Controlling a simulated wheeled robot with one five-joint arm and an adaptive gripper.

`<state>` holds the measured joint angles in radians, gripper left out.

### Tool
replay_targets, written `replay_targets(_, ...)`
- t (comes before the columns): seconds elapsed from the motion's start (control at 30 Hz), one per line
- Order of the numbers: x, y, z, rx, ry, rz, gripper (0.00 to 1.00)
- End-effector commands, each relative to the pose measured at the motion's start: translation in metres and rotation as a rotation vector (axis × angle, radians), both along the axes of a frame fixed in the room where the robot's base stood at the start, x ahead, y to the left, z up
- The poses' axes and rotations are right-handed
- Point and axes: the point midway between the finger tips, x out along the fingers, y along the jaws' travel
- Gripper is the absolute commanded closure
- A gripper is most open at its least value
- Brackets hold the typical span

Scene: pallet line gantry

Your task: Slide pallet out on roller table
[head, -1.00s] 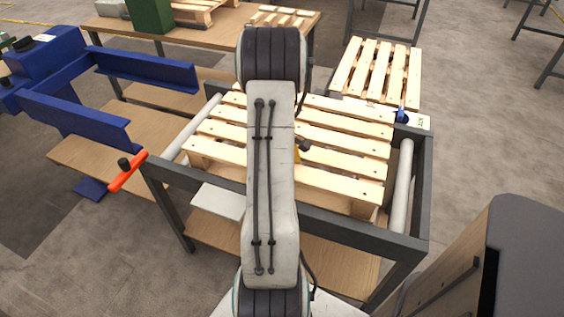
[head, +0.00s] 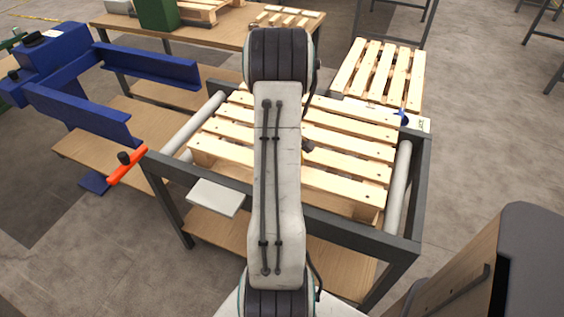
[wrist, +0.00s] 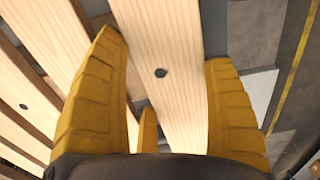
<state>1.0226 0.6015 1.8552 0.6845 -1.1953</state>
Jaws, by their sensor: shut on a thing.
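The wooden pallet (head: 345,159) lies flat on the roller table (head: 325,212), between a grey roller at its left and one at its right. In the wrist view, my gripper (wrist: 168,95) has its yellow fingers on both sides of one pale pallet slat (wrist: 172,45) with a dark nail head. The gripper is shut on this slat. In the head view my arm covers the middle of the pallet and most of the gripper.
A blue forked machine (head: 100,85) stands at the left. Another pallet (head: 380,72) lies behind the table. A dark cabinet (head: 510,270) stands at the lower right.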

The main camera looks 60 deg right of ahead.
Motion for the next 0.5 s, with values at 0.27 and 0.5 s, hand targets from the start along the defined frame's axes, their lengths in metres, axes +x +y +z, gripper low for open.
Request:
replay_targets(0.27, -0.0007, 0.0013, -0.0015, 0.005, 0.003, 0.000, 0.01)
replay_targets(0.5, -0.0003, 0.0005, -0.0004, 0.002, 0.001, 0.000, 0.00)
